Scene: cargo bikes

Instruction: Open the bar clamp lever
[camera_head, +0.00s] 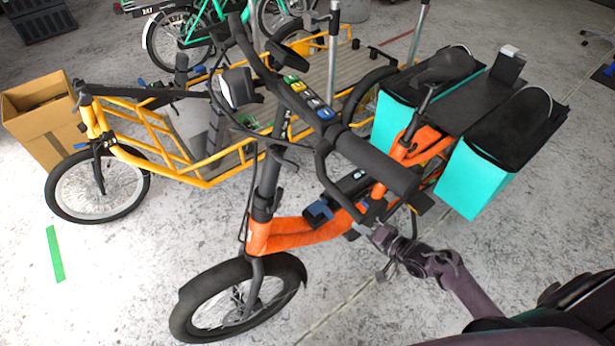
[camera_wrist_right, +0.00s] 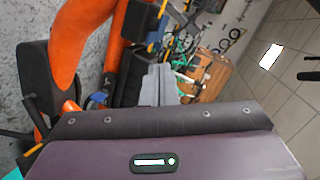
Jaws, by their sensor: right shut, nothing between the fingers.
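A blue and black clamp-like part (camera_head: 318,212) sits on the orange frame tube (camera_head: 290,234) of the orange cargo bike. Its lever is too small to make out. In the right wrist view, a blue piece (camera_wrist_right: 156,37) shows beside the black tube, above the fingertips; I take it for the same part. My right gripper (camera_head: 361,229) is shut and empty, low beside the orange frame, to the right of and slightly below the blue part. Its grey closed fingers (camera_wrist_right: 160,78) show in the right wrist view, apart from the blue piece. My left gripper is out of view.
The orange bike's black handlebar (camera_head: 305,105) crosses above the frame. Turquoise bags (camera_head: 470,185) hang at its rear. A yellow cargo bike (camera_head: 150,165) and a cardboard box (camera_head: 45,125) stand to the left.

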